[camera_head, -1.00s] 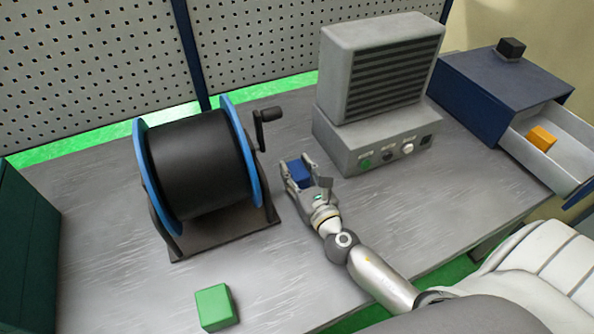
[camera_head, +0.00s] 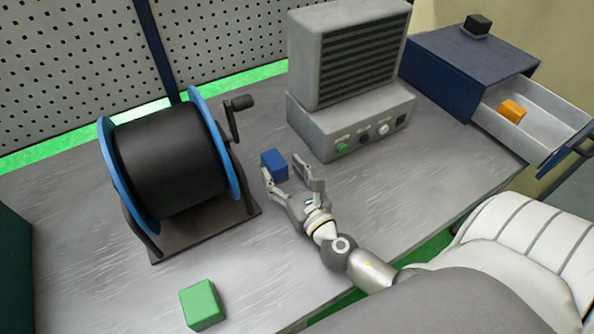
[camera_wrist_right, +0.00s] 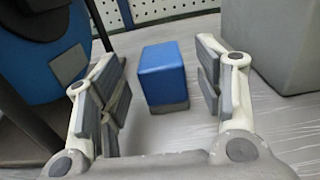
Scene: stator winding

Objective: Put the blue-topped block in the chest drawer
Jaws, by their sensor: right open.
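The blue-topped block (camera_head: 274,164) stands upright on the workbench between the cable spool and the grey control box. In the right wrist view the block (camera_wrist_right: 163,76) shows a blue upper part and a grey base, between and just beyond the fingers. My right gripper (camera_head: 292,168) is open, with its fingers pointed at the block and not closed on it. It also shows in the right wrist view (camera_wrist_right: 165,90). The drawer (camera_head: 540,112) of the blue chest (camera_head: 468,65) is pulled open at the right, with an orange block (camera_head: 512,111) inside. My left gripper is not in view.
A black spool with blue rims (camera_head: 170,160) and a crank stands left of the block. The grey control box (camera_head: 350,125) with a louvred unit is behind and right. A green block (camera_head: 201,304) lies at the front. A black block (camera_head: 477,26) sits on the chest.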

